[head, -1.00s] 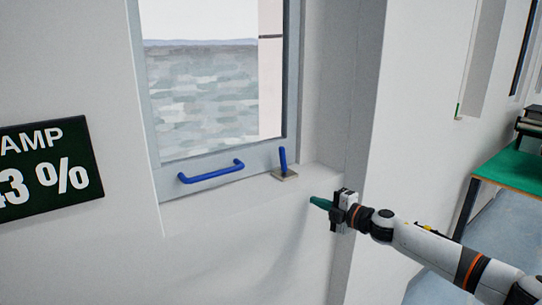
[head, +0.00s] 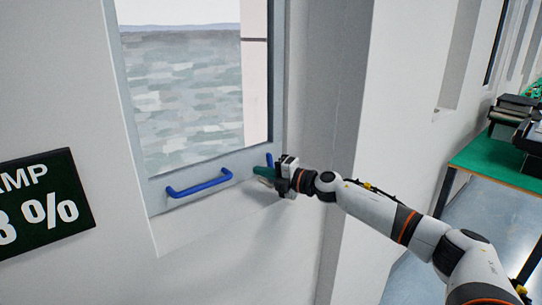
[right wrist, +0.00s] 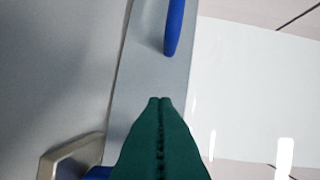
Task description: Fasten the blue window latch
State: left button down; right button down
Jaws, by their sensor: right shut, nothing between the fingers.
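The window (head: 190,90) has a grey frame and looks shut. The blue latch (head: 269,160) is a short lever standing up at the frame's lower right corner. In the head view my right gripper (head: 258,174) hides its base. In the right wrist view the latch's beige plate (right wrist: 66,158) and a bit of blue lever (right wrist: 97,173) show at the lower left, partly behind the fingers. My right gripper's green fingers (right wrist: 160,100) are shut and empty, close beside the latch; contact cannot be told. My left gripper is not in view.
A blue bar handle (head: 200,186) is fixed on the frame's lower rail, left of the latch; its end also shows in the right wrist view (right wrist: 173,28). The recess wall (head: 330,110) stands right of the window. A green-topped table (head: 490,160) is farther right.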

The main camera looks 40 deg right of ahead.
aim_at(271, 159)
jog(key=d, duration=0.1)
jog(key=w+d, duration=0.1)
jog(key=shift+w+d+r+p, duration=0.15)
jog(key=shift+d+r+p, duration=0.05)
jog(key=shift+d+p, duration=0.1)
jog(key=shift+d, duration=0.55)
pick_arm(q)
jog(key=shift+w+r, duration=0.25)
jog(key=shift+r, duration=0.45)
pick_arm(e)
jog(key=shift+a, duration=0.1)
jog(key=shift+d+m+t+b, duration=0.35)
jog(key=shift+d+m, duration=0.25)
jog(key=shift+d, duration=0.2)
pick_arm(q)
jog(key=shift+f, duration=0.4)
pick_arm(e)
jog(key=shift+r+m, duration=0.35)
jog(key=shift+m, duration=0.05)
jog(key=shift+d, duration=0.15)
